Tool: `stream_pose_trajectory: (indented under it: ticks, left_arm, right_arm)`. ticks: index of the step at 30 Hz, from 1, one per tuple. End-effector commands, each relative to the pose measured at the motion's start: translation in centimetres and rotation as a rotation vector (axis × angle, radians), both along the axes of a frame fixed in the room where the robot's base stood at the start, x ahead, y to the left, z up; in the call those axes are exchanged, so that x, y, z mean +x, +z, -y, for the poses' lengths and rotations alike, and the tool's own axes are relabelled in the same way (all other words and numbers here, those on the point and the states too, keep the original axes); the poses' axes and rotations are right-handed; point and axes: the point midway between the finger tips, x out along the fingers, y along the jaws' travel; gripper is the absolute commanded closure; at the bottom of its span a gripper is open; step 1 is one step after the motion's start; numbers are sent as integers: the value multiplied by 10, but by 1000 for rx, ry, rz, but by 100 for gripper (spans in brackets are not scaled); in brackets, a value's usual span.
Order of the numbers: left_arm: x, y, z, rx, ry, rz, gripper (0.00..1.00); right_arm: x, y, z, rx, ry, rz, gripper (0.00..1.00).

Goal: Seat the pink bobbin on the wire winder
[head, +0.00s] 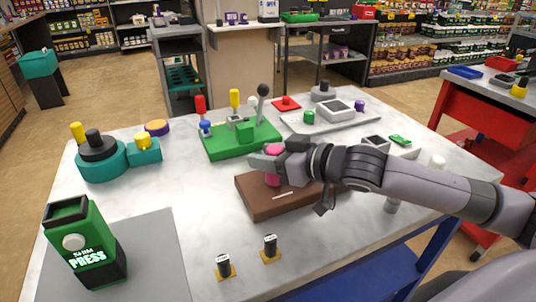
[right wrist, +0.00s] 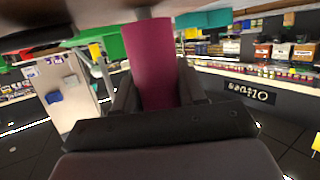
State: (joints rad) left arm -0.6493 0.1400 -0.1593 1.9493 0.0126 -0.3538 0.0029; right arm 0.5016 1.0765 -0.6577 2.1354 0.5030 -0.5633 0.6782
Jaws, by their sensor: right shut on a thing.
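The pink bobbin (head: 272,179) is in my right gripper (head: 274,163), above or on the brown block (head: 278,205) in the middle of the table. My gripper hides part of the bobbin, and I cannot tell whether its lower end touches the block. In the right wrist view the bobbin (right wrist: 152,62) stands upright between the two fingers, which are shut on it. No label I can read tells which thing is the wire winder. A green base (head: 235,143) with a black-knobbed lever stands just behind the block. My left gripper is not in view.
A teal device (head: 103,160) stands at the left, and a green PRESS box (head: 83,245) at the front left on a grey mat (head: 150,260). Two small black pegs on yellow bases (head: 225,267) stand at the front. A grey plate (head: 310,122) with parts lies behind right.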

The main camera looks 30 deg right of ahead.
Motion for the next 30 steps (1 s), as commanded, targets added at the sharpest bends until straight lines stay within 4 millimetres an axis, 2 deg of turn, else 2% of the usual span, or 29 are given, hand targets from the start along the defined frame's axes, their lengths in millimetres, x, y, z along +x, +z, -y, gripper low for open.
stream_pose_trajectory:
  ticks: [29,30]
  left_arm:
    - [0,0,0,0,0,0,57]
    - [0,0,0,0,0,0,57]
  right_arm:
    - [0,-7,0,1,0,0,89]
    - [0,-7,0,1,0,0,53]
